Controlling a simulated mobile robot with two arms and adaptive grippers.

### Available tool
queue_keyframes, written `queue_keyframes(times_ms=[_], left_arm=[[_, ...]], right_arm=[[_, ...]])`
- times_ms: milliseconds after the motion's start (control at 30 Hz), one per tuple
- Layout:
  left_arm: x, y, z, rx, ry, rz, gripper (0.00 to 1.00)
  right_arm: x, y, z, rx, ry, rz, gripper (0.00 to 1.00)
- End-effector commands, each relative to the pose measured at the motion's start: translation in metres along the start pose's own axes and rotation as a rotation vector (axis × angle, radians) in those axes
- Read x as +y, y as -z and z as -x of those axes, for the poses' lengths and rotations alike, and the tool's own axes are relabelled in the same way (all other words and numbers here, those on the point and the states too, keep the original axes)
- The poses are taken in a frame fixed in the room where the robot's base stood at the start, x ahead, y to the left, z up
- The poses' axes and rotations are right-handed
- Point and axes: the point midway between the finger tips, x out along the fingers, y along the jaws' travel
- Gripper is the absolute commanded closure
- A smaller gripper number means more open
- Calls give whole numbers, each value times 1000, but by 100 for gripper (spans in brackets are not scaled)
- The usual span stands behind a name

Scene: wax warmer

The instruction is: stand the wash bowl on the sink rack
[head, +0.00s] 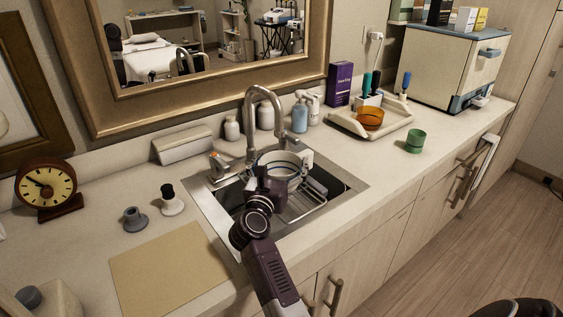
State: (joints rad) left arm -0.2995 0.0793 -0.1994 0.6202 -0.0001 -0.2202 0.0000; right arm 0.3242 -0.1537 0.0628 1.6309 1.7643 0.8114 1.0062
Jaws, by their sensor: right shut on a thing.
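The wash bowl (281,160) is a whitish round bowl with a dark rim band, at the sink below the curved faucet. My right gripper (271,181) reaches in from the bottom middle and is shut on the bowl's near side; its fingertips are partly hidden by its own body. The sink rack (307,204) is a wire rack in the steel sink (348,190), below and to the right of the gripper. Whether the bowl touches the rack cannot be told, as my arm and the bowl cover part of it. My left gripper is not in view.
The faucet (264,92) arches close behind the bowl. Bottles (300,117) stand behind the sink. A tan mat (170,268) lies at left. A tray (345,123) with an orange bowl (370,119) and a green cup (415,141) are at right.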

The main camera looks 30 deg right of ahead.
Motion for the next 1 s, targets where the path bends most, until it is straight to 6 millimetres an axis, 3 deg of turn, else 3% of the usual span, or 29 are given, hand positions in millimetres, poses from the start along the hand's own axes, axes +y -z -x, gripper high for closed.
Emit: queue_keyframes(times_ms=[733,767,900,1000], left_arm=[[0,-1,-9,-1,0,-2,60],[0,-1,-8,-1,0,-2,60],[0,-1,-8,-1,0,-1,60],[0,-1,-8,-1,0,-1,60]], right_arm=[[1,9,0,-1,0,-1,45],[1,9,0,-1,0,-1,15],[0,8,0,-1,0,-1,0],[0,9,0,0,0,-1,0]])
